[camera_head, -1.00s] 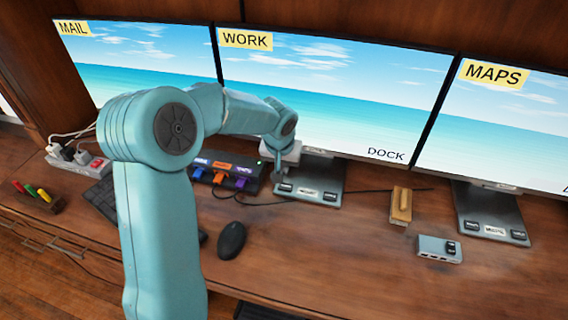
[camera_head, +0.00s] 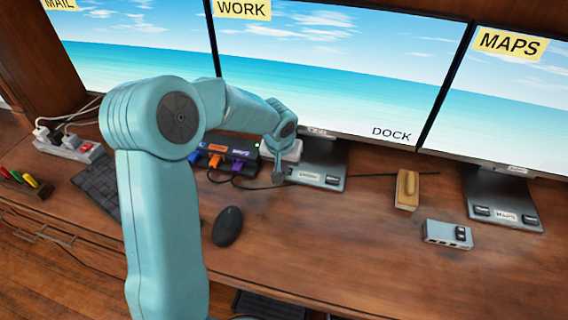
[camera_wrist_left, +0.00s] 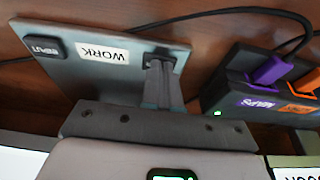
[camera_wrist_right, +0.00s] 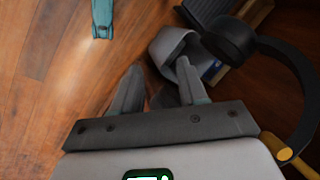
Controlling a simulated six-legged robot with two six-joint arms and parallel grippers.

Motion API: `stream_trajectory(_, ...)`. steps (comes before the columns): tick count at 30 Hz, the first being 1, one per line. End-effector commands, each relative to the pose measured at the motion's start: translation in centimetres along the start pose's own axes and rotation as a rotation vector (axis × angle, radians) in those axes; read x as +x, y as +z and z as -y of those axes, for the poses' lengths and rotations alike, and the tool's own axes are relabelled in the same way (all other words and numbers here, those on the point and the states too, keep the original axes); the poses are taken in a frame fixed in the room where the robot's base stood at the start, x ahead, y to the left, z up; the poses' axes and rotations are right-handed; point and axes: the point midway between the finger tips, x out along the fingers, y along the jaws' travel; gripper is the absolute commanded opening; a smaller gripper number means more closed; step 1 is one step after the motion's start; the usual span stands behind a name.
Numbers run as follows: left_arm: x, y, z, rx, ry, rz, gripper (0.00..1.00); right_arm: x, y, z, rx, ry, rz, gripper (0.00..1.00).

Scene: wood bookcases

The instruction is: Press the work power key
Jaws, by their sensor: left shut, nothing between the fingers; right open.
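The WORK monitor (camera_head: 335,70) is lit with a beach picture. Its grey stand base (camera_head: 322,166) has a WORK label (camera_wrist_left: 103,53) between two key positions. The right key in the head view (camera_head: 333,180) reads INPUT in the left wrist view (camera_wrist_left: 43,47). The key on the label's other side is mostly hidden by my left gripper (camera_head: 279,176). That gripper is shut and empty, with its fingertips (camera_wrist_left: 157,60) at that key; I cannot tell if they touch it. My right gripper (camera_wrist_right: 157,80) is open and empty, away from the desk top.
A dock (camera_head: 245,148) with coloured plugs sits left of the stand. A mouse (camera_head: 227,226), a wooden-handled block (camera_head: 407,188) and a grey hub (camera_head: 447,234) lie on the desk. The MAPS stand (camera_head: 505,190) is at right. Headphones (camera_wrist_right: 290,60) hang near my right gripper.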

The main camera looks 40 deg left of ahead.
Motion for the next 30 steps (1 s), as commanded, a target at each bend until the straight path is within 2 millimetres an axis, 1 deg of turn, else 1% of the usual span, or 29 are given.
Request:
stream_trajectory(1, 1.1, 0.3, 0.0, 0.0, 0.0, 0.0, 0.0, 1.2, 0.0, -0.4, 0.0, 0.0, 0.0, 0.43)
stream_trajectory(3, 1.5, 0.4, 0.0, 0.0, 0.0, 0.0, 0.0, 1.8, 0.0, -0.7, 0.0, 0.0, 0.001, 0.43)
stream_trajectory(13, 1.6, 0.5, 0.0, 0.0, -0.001, 0.011, 0.0, 1.6, 0.0, -0.6, 0.0, 0.0, 0.0, 0.43)
stream_trajectory(16, 1.0, 0.3, 0.0, 0.0, -0.001, 0.01, 0.0, 1.2, 0.0, -0.4, 0.0, 0.0, 0.0, 0.43)
stream_trajectory(20, -1.1, -0.6, 0.0, 0.0, 0.0, 0.004, 0.0, -0.2, 0.0, 0.1, 0.0, 0.0, 0.0, 0.43)
stream_trajectory(23, -3.6, -1.6, 0.1, 0.001, 0.001, -0.008, 0.0, -1.8, 0.1, 0.6, 0.0, 0.0, 0.0, 0.43)
stream_trajectory(26, -5.5, -1.6, 0.0, 0.001, 0.002, -0.015, 0.0, -1.4, 0.0, 0.5, 0.0, 0.0, 0.0, 0.43)
stream_trajectory(30, -8.9, -1.8, 0.0, 0.001, 0.003, -0.017, 0.0, -1.6, 0.1, 0.6, 0.0, 0.0, 0.001, 0.43)
